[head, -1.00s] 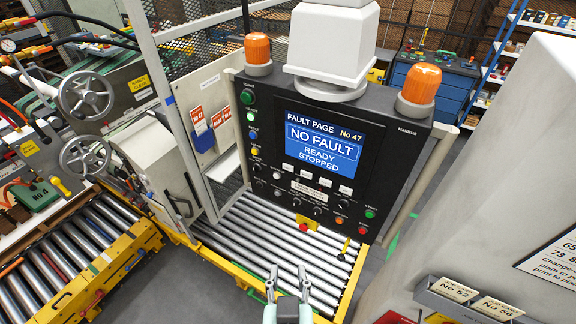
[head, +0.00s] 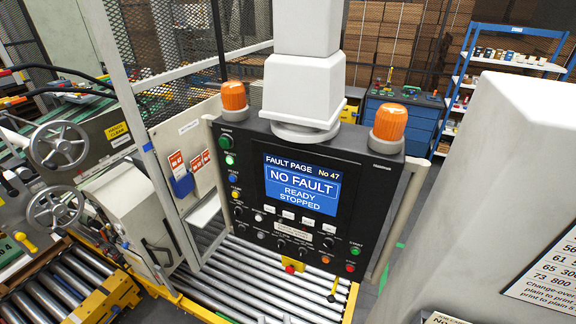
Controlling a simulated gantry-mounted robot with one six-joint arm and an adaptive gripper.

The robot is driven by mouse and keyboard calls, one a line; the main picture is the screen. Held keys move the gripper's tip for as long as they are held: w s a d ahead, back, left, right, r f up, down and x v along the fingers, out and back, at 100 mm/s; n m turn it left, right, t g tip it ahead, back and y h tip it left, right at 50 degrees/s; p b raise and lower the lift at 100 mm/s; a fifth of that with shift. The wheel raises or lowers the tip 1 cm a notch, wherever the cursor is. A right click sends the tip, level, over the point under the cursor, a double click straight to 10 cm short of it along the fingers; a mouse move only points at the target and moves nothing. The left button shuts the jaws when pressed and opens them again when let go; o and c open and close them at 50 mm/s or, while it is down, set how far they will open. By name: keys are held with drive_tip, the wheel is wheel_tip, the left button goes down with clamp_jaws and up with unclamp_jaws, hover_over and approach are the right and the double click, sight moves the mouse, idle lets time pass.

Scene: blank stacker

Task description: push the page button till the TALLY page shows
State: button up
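The black control panel (head: 364,211) stands at the centre of the head view. Its screen (head: 302,184) is lit blue and reads "FAULT PAGE No 47", "NO FAULT", "READY", "STOPPED". A row of several small white buttons (head: 288,214) sits just under the screen. Their labels are too small to read, so I cannot tell which is the page button. More coloured buttons run down the panel's left side, with a green button (head: 355,251) and a red button (head: 350,267) at its lower right. My gripper is not in view.
Two orange beacons (head: 233,95) (head: 390,122) stand on the panel's top edge. A roller conveyor (head: 235,275) runs below and behind it. A mesh guard with a pale post (head: 133,110) stands left, and a large pale housing (head: 480,180) fills the right.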

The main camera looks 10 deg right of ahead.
clamp_jaws()
idle(1.1)
